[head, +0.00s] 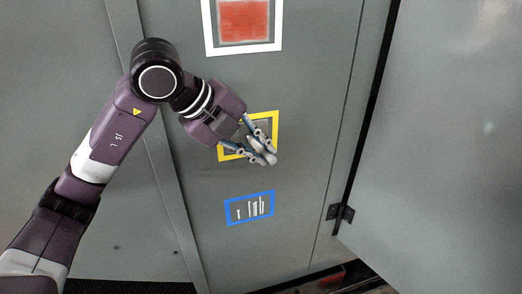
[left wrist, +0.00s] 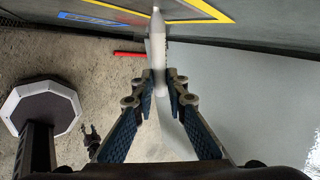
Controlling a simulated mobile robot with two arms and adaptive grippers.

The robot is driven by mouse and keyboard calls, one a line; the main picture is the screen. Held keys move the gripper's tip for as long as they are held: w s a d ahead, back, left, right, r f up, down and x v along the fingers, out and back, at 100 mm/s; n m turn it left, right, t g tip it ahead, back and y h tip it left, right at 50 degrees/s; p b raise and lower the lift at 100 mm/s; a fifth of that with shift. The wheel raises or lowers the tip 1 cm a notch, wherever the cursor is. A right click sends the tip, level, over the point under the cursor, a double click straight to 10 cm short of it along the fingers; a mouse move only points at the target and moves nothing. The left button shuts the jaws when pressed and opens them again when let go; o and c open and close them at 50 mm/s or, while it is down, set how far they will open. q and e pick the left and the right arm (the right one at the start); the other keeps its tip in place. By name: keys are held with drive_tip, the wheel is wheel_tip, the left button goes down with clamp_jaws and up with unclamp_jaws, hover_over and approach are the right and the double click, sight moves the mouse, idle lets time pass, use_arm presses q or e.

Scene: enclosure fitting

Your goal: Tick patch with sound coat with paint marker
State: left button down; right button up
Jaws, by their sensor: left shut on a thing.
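My left gripper (head: 264,150) is in front of the yellow-framed patch (head: 277,122), over its lower right part. It is shut on a pale grey-white paint marker (left wrist: 157,45), whose narrow tip points at the panel near the yellow border in the left wrist view. I cannot tell whether the tip touches. Above is a white-framed red patch (head: 244,20). Below is a blue-framed patch (head: 230,213) with several pale upright strokes. The yellow-framed patch looks grey inside and is largely hidden by the gripper. My right gripper is not in view.
The patches are on a grey-green enclosure panel (head: 310,130). A large grey door (head: 450,150) stands open at the right, on a dark hinge (head: 340,212). A red bar (left wrist: 130,54) shows beyond the gripper in the left wrist view.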

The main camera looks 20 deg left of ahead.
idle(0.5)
use_arm(q)
drive_tip(key=s+d, duration=0.4)
drive_tip(key=s, duration=0.2)
drive_tip(key=shift+s+d, duration=0.2)
drive_tip(key=shift+s, duration=0.05)
idle(0.4)
idle(0.5)
